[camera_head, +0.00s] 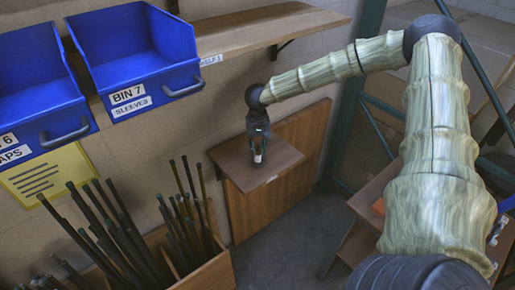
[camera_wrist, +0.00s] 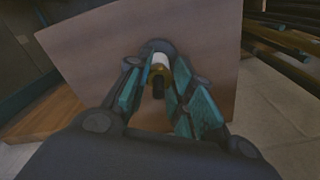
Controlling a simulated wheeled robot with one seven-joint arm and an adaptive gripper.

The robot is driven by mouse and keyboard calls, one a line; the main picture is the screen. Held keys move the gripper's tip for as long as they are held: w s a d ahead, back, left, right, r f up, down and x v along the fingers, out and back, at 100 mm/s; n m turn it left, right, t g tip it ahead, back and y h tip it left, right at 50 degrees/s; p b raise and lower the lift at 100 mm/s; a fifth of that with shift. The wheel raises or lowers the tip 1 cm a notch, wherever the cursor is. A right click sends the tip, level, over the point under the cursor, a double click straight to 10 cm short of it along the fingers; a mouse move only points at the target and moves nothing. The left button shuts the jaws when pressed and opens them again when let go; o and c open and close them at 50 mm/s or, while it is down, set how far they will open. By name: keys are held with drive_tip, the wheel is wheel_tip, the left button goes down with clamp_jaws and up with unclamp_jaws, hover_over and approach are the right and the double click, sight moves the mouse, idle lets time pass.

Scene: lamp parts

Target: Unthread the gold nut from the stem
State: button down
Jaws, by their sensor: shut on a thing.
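My gripper (camera_head: 258,142) reaches down over a small wooden ledge (camera_head: 284,158). A small white piece shows under it in the head view, but the nut cannot be made out there. In the wrist view my gripper (camera_wrist: 158,74) has its teal fingers on either side of the gold nut (camera_wrist: 160,70) and is shut on it. The nut sits around the stem (camera_wrist: 158,88), whose near end is dark. A white section (camera_wrist: 161,58) shows beyond the nut, and a dark round base (camera_wrist: 157,46) lies behind on the board. The finger contact faces are partly hidden.
Blue bins (camera_head: 139,60) hang on the wall at left, beside a wooden shelf (camera_head: 262,31). Wooden boxes of dark rods (camera_head: 190,225) stand left of the ledge. A green metal frame (camera_head: 350,110) rises at right. Bare floor (camera_head: 280,245) lies below the ledge.

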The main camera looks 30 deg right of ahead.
drive_tip(key=n, duration=0.3)
drive_tip(key=shift+w+d+r+n, duration=0.1)
drive_tip(key=shift+d+r+n, duration=0.1)
drive_tip(key=shift+n, duration=0.1)
drive_tip(key=shift+n, duration=1)
drive_tip(key=n, duration=0.5)
drive_tip(key=shift+f, duration=0.1)
drive_tip(key=c, duration=1.4)
unclamp_jaws()
drive_tip(key=shift+o, duration=0.2)
drive_tip(key=m, duration=0.7)
drive_tip(key=shift+a, duration=0.1)
